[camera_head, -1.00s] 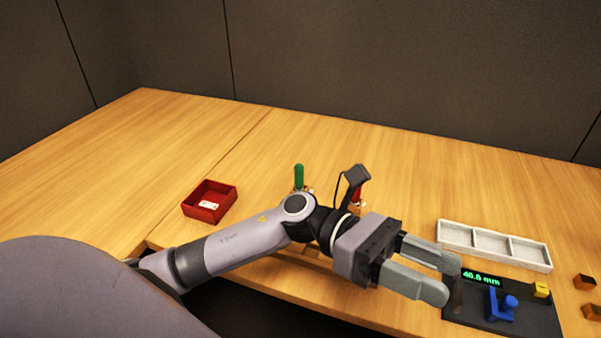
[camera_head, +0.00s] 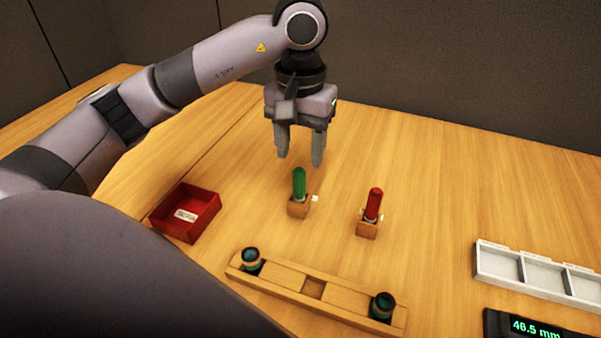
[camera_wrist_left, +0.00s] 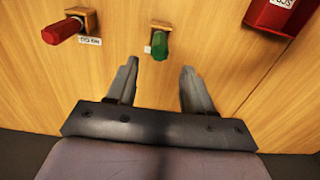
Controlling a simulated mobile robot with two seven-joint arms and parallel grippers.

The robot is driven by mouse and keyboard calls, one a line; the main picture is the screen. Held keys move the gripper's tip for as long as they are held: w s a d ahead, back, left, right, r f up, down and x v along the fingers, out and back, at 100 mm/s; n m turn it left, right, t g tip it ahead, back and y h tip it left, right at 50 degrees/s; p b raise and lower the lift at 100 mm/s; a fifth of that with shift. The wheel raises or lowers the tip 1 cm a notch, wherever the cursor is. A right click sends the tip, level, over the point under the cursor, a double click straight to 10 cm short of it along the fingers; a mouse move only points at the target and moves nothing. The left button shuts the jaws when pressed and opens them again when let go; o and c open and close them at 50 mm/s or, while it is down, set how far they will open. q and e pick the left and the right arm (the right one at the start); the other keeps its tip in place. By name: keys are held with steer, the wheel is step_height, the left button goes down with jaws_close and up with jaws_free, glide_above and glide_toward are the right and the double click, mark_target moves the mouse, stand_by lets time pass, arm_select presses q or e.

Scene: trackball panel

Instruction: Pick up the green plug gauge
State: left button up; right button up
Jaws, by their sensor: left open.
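The green plug gauge (camera_head: 299,183) stands upright in a small wooden block (camera_head: 298,207) on the table. My left gripper (camera_head: 300,160) is open and empty, pointing down above and a little behind the green gauge, not touching it. In the left wrist view the green gauge (camera_wrist_left: 159,45) lies ahead of the gap between the open fingers (camera_wrist_left: 156,85). A red plug gauge (camera_head: 374,204) stands in its own wooden block to the right; it also shows in the left wrist view (camera_wrist_left: 62,31). My right gripper is not in view.
A red tray (camera_head: 208,217) with a label sits left of the gauges. A wooden rack (camera_head: 313,288) with two dark rings lies in front. A white divided tray (camera_head: 537,269) and a display reading 46.5 mm (camera_head: 535,327) are at the right. Table behind the gauges is clear.

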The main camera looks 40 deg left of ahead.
mark_target(299, 171)
arm_select(q)
steer(key=shift+w+f, duration=0.1)
steer(key=shift+f, duration=0.5)
steer(key=f, duration=0.1)
steer(key=s+f, duration=0.1)
steer(key=f, duration=0.3)
steer(key=shift+s+d, duration=0.15)
steer(key=shift+d, duration=0.1)
steer(key=shift+f, duration=0.45)
jaws_close()
